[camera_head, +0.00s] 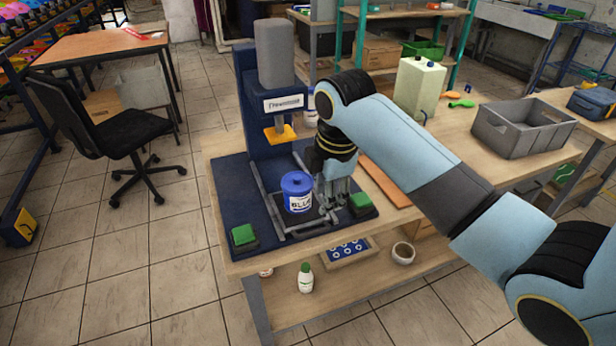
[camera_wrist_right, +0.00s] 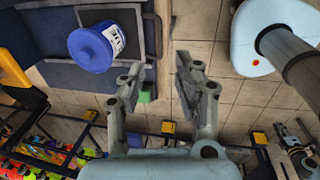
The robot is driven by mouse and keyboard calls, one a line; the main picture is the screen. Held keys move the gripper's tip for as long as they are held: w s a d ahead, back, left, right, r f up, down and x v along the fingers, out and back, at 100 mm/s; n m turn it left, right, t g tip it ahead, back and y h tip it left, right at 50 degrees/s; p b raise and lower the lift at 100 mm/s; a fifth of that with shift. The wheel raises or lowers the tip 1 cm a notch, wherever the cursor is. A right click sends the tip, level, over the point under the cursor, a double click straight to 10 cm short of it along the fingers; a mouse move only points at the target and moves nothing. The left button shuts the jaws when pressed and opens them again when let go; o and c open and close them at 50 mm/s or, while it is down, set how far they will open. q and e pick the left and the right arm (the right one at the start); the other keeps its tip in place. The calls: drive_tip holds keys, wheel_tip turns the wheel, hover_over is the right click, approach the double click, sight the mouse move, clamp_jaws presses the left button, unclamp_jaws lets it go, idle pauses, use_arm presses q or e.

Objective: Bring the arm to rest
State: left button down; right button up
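A blue can (camera_head: 297,192) with a "BLUE" label stands upright on the plate of the printing press (camera_head: 275,95), below its yellow head. My right gripper (camera_head: 336,192) is just to the right of the can. In the right wrist view, my right gripper (camera_wrist_right: 158,82) has its fingers spread with nothing between them, and the can (camera_wrist_right: 92,46) lies to their left, outside them. My right arm reaches in from the right. I cannot make out my left gripper.
Green buttons (camera_head: 244,238) sit at the press base's front corners. A grey crate (camera_head: 522,127) and a cream canister (camera_head: 418,87) stand on the table to the right. A white bottle (camera_head: 305,278) and a bowl (camera_head: 403,253) are on the shelf below. A chair (camera_head: 125,140) stands left.

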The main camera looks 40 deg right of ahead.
drive_tip(key=s+f+m+g+b, duration=0.1)
drive_tip(key=s+f+b, duration=0.3)
drive_tip(key=s+f, duration=0.6)
drive_tip(key=s+f+m+g+b, duration=0.2)
drive_tip(key=s+f+b, duration=0.3)
drive_tip(key=f, duration=0.9)
drive_tip(key=s+f+m+g+b, duration=0.1)
drive_tip(key=s+f+b, duration=0.1)
drive_tip(key=s+f, duration=0.85)
drive_tip(key=s+f+m+t+b, duration=0.2)
drive_tip(key=s+f+m+b, duration=0.2)
drive_tip(key=s+f+m, duration=0.7)
drive_tip(key=s+f, duration=0.5)
drive_tip(key=f, duration=0.1)
drive_tip(key=shift+s+f+t+b, duration=0.3)
drive_tip(key=shift+t+b, duration=0.05)
drive_tip(key=shift+t, duration=0.05)
